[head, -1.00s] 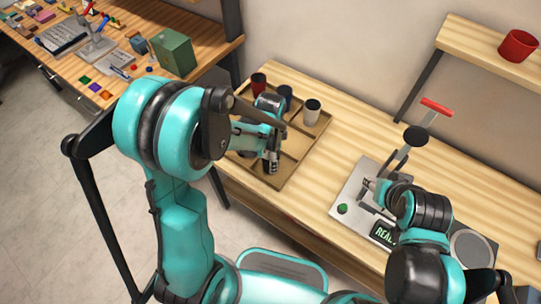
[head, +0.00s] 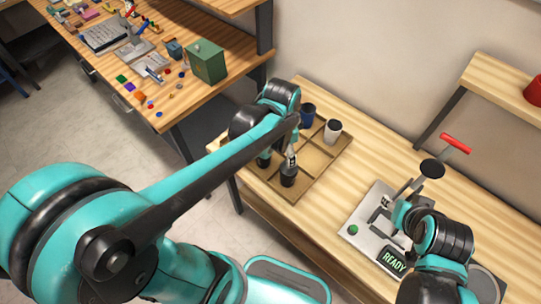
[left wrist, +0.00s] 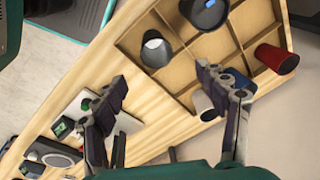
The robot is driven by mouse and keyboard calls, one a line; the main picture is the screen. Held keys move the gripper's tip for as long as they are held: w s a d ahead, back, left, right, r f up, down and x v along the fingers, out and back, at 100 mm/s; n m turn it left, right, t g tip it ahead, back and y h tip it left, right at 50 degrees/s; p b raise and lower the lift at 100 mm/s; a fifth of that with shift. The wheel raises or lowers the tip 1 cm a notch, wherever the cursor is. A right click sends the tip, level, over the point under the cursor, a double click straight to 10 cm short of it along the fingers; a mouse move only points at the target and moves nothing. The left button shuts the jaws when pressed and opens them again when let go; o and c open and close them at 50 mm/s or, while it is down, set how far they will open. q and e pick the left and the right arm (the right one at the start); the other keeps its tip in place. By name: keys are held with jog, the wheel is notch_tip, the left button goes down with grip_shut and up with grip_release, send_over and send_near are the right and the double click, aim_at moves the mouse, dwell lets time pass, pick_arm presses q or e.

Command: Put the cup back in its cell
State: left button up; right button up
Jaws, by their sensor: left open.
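The wooden tray (head: 318,158) with several cells stands on the bench. A black cup (head: 289,176) stands upright in its front part; it looks dark with a grey inside in the left wrist view (left wrist: 155,50). My left gripper (head: 292,157) is just above and behind this cup. Its fingers (left wrist: 163,78) are spread and empty, with the cup beyond the fingertips. A white cup (head: 332,131) and a dark blue cup (head: 308,114) stand in the back row. A red cup (left wrist: 277,60) and another dark cup (left wrist: 207,13) show too. My right gripper (head: 397,211) is by the laser marker, its fingers unclear.
The laser marker (head: 370,222) with a red-handled lever and a READY display stands right of the tray. A shelf (head: 500,92) with a red cup (head: 535,91) is at the right. Bare bench lies between tray and marker. A cluttered bench with a green box (head: 206,62) is behind left.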

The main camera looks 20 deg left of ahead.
pick_arm(q)
jog(key=s+a+r+n+t, duration=0.3)
jog(key=s+r+n+t, duration=0.1)
jog(key=s+n, duration=0.4)
jog(key=shift+a+r+n+t, duration=0.15)
jog(key=shift+r+n+t, duration=0.2)
jog(key=shift+n+t, duration=0.4)
jog(key=shift+f, duration=0.15)
notch_tip(320, 180, down, 3)
jog(key=b, duration=0.3)
jog(key=shift+f, duration=0.1)
